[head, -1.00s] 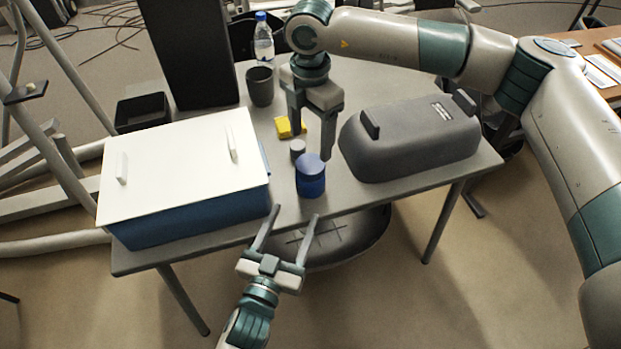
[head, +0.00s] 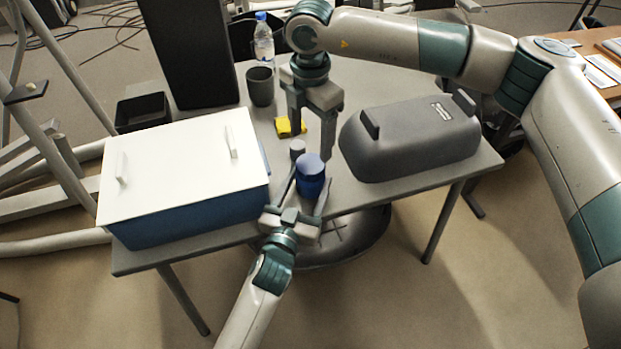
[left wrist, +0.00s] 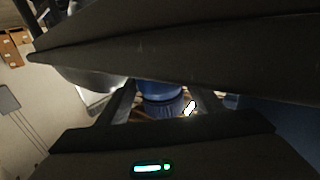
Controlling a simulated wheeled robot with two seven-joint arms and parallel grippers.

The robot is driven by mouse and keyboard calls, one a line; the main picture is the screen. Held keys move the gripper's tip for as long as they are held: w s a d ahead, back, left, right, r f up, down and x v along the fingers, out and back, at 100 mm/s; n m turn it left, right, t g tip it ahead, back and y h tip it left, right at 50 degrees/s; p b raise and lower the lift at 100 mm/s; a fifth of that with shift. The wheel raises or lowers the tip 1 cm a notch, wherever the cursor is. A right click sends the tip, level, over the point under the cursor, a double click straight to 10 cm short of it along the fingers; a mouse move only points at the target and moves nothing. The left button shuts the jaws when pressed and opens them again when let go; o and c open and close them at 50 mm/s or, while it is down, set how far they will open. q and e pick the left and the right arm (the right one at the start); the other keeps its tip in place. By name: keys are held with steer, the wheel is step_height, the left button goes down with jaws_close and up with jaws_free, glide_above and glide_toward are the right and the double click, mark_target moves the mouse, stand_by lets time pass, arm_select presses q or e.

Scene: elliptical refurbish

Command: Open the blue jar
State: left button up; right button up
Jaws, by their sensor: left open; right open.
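The blue jar (head: 311,176) stands upright on the grey table near its front edge, with its lid on. It also shows in the left wrist view (left wrist: 160,98), between the fingers and partly cut off. My left gripper (head: 305,180) is open, with one finger on each side of the jar; I cannot tell whether they touch it. My right gripper (head: 311,132) is open and points down, above and behind the jar. Its fingers are empty.
A blue box with a white lid (head: 180,165) stands left on the table. A dark grey upturned bin (head: 415,138) is at the right. A small grey cylinder (head: 297,148), a yellow block (head: 284,127), a dark cup (head: 260,86) and a bottle (head: 263,42) stand behind the jar.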

mark_target(311, 163)
arm_select(q)
steer(key=c, duration=1.5)
jaws_close()
arm_select(e)
steer(key=shift+n, duration=2.3)
steer(key=shift+f, duration=4)
steer(key=shift+c, duration=0.3)
